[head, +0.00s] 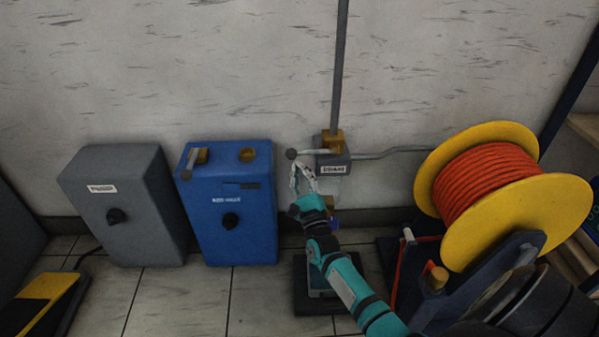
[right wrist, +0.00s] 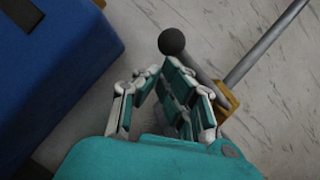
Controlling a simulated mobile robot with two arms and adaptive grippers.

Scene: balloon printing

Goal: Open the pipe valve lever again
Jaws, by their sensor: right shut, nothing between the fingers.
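The pipe valve lever (head: 310,152) is a thin grey bar with a dark ball knob (head: 291,154). It points left from the brass valve body (head: 333,141) on the wall, roughly level and across the upright pipe. In the right wrist view the dark knob (right wrist: 171,41) lies just beyond my fingertips, with part of the lever hidden behind the fingers. My right gripper (head: 299,170) is shut and empty, just below the knob and lever. Whether it touches the lever I cannot tell. My left gripper is not in view.
A blue box (head: 230,205) with a black dial and a grey box (head: 128,205) stand left of the valve. A yellow reel of orange hose (head: 485,190) stands to the right. A grey pipe (head: 341,65) rises up the wall. The wall above the lever is clear.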

